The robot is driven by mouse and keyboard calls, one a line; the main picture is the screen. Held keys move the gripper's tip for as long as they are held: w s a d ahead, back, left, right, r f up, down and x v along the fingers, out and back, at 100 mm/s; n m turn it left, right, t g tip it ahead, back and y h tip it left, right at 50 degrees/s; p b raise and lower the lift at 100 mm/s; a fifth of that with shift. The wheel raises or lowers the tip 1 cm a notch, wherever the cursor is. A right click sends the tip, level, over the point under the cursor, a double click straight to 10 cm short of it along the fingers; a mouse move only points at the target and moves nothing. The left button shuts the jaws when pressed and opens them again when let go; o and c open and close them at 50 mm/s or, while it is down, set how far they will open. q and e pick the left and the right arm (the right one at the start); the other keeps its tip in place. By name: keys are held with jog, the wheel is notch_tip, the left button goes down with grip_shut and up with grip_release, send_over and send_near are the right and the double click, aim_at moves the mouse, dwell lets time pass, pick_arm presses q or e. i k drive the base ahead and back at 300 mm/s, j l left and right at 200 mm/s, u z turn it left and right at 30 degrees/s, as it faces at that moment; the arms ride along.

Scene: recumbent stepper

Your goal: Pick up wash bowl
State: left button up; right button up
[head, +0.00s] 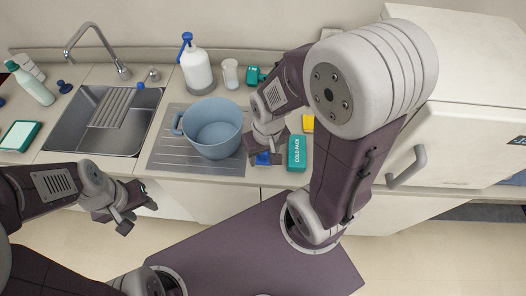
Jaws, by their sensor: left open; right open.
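The wash bowl (212,128) is a blue, deep, round bowl with a handle on its left side. It stands upright on the ribbed drainboard (165,153) to the right of the sink, and looks empty. My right gripper (266,158) is close to the bowl's right side, pointing down over the counter; I cannot tell if it touches the bowl. It is open. My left gripper (128,222) is open and empty, in front of the counter, below and left of the bowl.
A steel sink (60,128) with a rack and a tap (118,68) lies to the left. A white pump bottle (196,70) and a clear cup (230,74) stand behind the bowl. A teal cold pack box (297,153) lies to its right. A white cabinet (465,110) fills the right.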

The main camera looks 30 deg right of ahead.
aim_at(213, 125)
jog(key=i+j, duration=0.15)
jog(key=j, duration=0.2)
jog(key=i+j, duration=0.1)
jog(key=j, duration=0.2)
jog(key=i+j, duration=0.15)
jog(key=j, duration=0.2)
jog(key=i+j, duration=0.15)
jog(key=j, duration=0.15)
